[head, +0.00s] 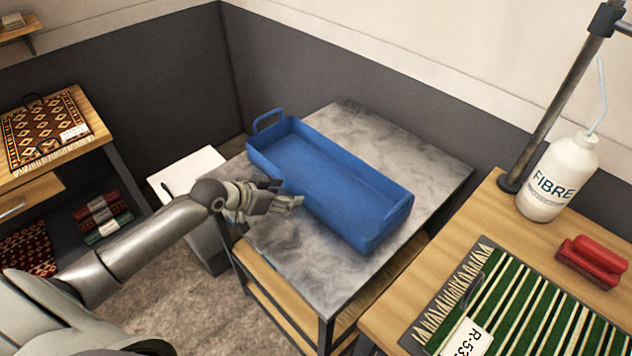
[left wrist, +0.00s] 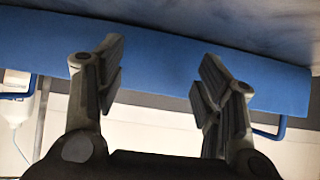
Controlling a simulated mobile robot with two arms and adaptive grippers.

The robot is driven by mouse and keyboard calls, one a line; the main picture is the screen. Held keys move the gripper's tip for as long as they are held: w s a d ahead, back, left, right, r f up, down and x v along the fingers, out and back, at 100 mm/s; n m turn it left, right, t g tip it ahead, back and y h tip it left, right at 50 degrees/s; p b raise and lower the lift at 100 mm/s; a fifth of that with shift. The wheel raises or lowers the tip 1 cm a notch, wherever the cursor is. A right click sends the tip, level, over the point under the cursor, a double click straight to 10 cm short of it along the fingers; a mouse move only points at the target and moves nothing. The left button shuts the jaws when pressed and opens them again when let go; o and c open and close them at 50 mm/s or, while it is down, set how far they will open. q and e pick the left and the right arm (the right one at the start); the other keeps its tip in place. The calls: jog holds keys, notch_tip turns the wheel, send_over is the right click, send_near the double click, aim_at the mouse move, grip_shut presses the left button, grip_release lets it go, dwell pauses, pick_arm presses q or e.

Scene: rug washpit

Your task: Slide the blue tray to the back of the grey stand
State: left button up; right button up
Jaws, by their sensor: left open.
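The blue tray (head: 330,180) is an empty rectangular tray with a loop handle at each short end. It sits on the grey stand (head: 285,250), and bare grey top shows in front of it and behind it. My left gripper (head: 284,196) is open and empty beside the tray's near long side, low over the top. In the left wrist view my open left gripper (left wrist: 161,62) has its two fingers spread, with the tray's blue side (left wrist: 155,50) spanning behind them. I cannot tell if the fingers touch it. My right gripper is not in view.
A dark wall (head: 320,90) runs behind the stand. A wooden table (head: 585,255) at right holds a white bottle (head: 555,180), a red brush (head: 592,263) and a green striped rug (head: 540,320). A white-topped box (head: 190,172) stands left of the stand.

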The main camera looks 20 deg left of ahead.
pick_arm(q)
jog(key=shift+w+d+f, duration=0.1)
jog(key=shift+w, duration=0.15)
